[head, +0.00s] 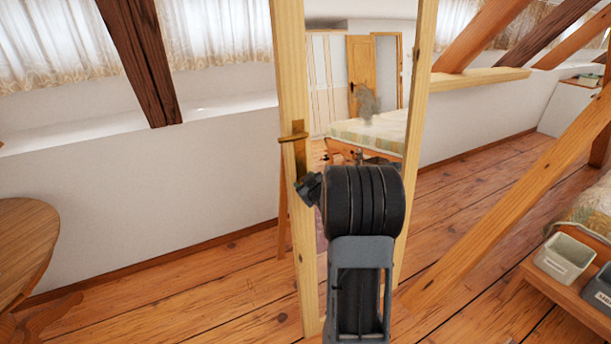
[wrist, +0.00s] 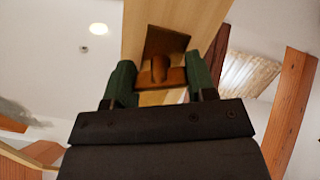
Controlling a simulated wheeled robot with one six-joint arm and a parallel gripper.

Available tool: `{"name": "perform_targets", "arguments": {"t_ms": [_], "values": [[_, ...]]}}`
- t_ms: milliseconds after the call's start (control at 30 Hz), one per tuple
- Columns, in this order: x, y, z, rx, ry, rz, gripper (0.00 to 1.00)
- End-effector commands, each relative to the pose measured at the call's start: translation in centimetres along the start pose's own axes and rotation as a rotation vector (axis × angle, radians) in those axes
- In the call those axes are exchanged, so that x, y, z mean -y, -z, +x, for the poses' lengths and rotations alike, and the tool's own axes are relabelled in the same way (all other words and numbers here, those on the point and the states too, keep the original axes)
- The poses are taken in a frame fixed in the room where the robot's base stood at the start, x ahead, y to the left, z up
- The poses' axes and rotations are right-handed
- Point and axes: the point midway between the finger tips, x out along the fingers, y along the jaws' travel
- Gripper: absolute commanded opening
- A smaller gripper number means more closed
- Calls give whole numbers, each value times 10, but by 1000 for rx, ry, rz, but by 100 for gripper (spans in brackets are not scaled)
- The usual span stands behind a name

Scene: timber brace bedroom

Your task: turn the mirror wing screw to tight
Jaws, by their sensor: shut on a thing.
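The mirror (head: 345,65) stands upright in a pale wooden frame (head: 289,60). A brass plate (head: 300,155) is fixed on its left post, crossed by a brass bar near the top; I cannot tell whether that bar belongs to the screw. In the wrist view, the brass wing screw (wrist: 160,70) sits in front of the plate (wrist: 166,42), its wings spread sideways. My gripper (wrist: 161,83) has its green fingers shut on the wings, one at each side. In the head view, my gripper (head: 308,188) is at the left post, partly hidden by my wrist.
A round wooden table (head: 28,235) stands at the left. A slanted timber brace (head: 500,210) rises at the right. A grey-white bin (head: 563,258) sits on a low wooden shelf at the far right. Plank floor (head: 200,290) is clear left of the mirror.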

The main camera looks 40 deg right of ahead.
Motion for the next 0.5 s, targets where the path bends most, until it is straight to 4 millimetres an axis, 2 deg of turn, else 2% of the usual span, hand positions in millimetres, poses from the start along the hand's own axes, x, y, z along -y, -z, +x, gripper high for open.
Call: {"name": "perform_targets", "arguments": {"t_ms": [200,500], "values": [[-1,2,-1,3,19,151,27],[0,0,0,1,34,277,27]]}}
